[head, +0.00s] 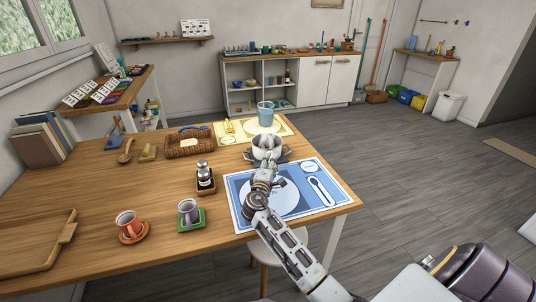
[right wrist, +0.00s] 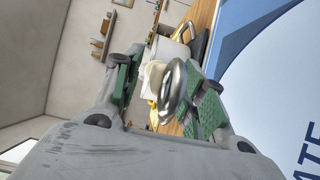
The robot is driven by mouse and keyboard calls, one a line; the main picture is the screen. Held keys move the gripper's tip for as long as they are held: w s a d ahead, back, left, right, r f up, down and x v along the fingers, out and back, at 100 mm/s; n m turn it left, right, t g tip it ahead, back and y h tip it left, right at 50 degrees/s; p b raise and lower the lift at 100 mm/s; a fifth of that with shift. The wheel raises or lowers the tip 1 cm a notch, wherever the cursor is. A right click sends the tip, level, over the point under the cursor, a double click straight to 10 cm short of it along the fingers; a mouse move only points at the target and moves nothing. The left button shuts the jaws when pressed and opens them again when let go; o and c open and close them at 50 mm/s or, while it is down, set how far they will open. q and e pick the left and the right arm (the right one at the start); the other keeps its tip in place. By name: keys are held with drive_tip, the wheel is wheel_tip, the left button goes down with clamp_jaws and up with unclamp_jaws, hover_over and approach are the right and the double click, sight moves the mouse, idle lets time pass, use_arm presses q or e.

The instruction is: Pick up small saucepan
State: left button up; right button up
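The small saucepan (head: 267,142) is a pale pot with loop handles, standing on a dark trivet (head: 281,158) towards the far right part of the table. My right gripper (head: 266,168) is at its near side, above the blue placemat's far edge. In the right wrist view, the green-padded fingers of my right gripper (right wrist: 165,98) are spread apart. A shiny metal loop handle (right wrist: 174,82) lies between them, closer to the right pad, with a visible gap to the left pad. The pot body is partly hidden behind the handle. My left gripper is not in view.
A blue cup (head: 265,111) stands behind the saucepan on a yellow placemat (head: 285,128). The blue placemat (head: 300,205) lies under my right arm. A shaker caddy (head: 205,180), two mugs and a wicker basket (head: 185,146) stand to the left.

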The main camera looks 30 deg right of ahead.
clamp_jaws()
drive_tip(key=shift+r, duration=0.1)
idle(0.3)
drive_tip(key=shift+r, duration=0.1)
drive_tip(key=shift+r, duration=0.15)
